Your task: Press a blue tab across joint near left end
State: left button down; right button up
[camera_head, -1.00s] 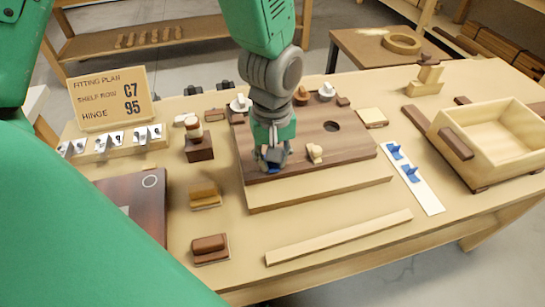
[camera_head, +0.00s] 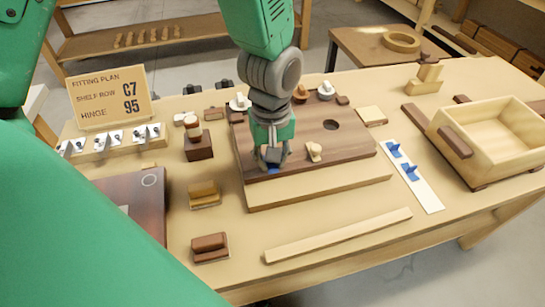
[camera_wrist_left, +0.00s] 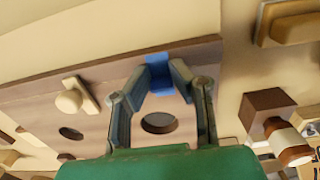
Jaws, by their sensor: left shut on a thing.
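My left gripper (camera_head: 272,163) is shut on a blue tab (camera_head: 274,170) at the front edge of the dark brown board (camera_head: 360,150), toward its left end. In the left wrist view the fingers (camera_wrist_left: 160,76) close around the tab (camera_wrist_left: 159,59). My right gripper is not in view.
Two more blue tabs (camera_head: 411,171) stand on a white strip (camera_head: 427,195) to the right. A pale knob (camera_head: 314,151) sits on the board close to the gripper. A loose pale bar (camera_head: 338,236) lies in front. An open wooden box (camera_head: 495,150) stands far right.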

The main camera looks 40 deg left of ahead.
pick_arm(q)
jog(key=shift+s+f, duration=0.1)
dwell(1.5)
jog(key=shift+p, duration=0.7)
dwell(0.4)
jog(key=c, duration=0.9)
grip_release()
jog(key=shift+r, duration=0.2)
jog(key=shift+r+p, duration=3.7)
jog(key=shift+p, duration=0.5)
